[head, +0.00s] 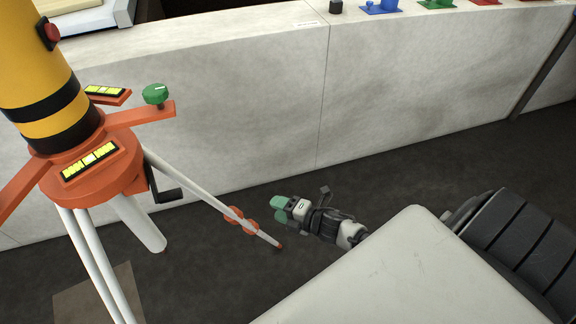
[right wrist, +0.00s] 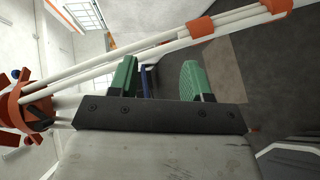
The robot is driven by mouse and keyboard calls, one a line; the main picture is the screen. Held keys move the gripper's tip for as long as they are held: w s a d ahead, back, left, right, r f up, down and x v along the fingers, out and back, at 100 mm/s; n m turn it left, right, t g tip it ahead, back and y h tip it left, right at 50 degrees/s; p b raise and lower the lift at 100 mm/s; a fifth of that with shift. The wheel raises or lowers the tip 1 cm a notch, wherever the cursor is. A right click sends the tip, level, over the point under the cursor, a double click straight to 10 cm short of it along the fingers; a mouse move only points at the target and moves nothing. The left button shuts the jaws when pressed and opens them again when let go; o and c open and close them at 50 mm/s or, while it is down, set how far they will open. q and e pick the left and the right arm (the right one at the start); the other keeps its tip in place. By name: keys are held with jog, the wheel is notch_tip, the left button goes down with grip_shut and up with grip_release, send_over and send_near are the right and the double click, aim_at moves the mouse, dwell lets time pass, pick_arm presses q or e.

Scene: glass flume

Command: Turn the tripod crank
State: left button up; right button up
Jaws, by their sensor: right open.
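The tripod (head: 92,178) stands at the left in the head view, with an orange hub, white legs and a yellow-and-black body on top. Its black crank (head: 168,196) sticks out at the right of the hub. My right gripper (head: 278,202), with green fingertips, is low, right of the crank and apart from it, near a leg's orange clamps. In the right wrist view its two fingers (right wrist: 157,80) are apart. Tripod legs pass above them there, and the orange hub (right wrist: 30,110) is at the left. A dark blue piece shows behind the fingers; I cannot tell what it is. My left gripper is out of view.
A green knob (head: 155,94) sits on an orange arm of the tripod. A long pale wall (head: 240,110) runs behind, with small coloured items on its ledge, including a blue one (head: 382,5). Dark floor (head: 225,270) is open between the tripod and my body.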

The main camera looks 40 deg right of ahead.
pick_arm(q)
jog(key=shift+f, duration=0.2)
pick_arm(e)
jog(key=shift+s+d+f+m+h, duration=0.25)
jog(key=shift+f+m, duration=0.15)
jog(key=shift+f, duration=0.25)
jog(key=shift+s+d+f+m+h, duration=0.1)
jog(key=shift+s+f+m+h, duration=0.25)
jog(key=shift+f, duration=0.25)
jog(key=shift+s+d+f+m+h, duration=0.2)
jog(key=shift+f+m, duration=0.25)
jog(key=shift+f, duration=0.2)
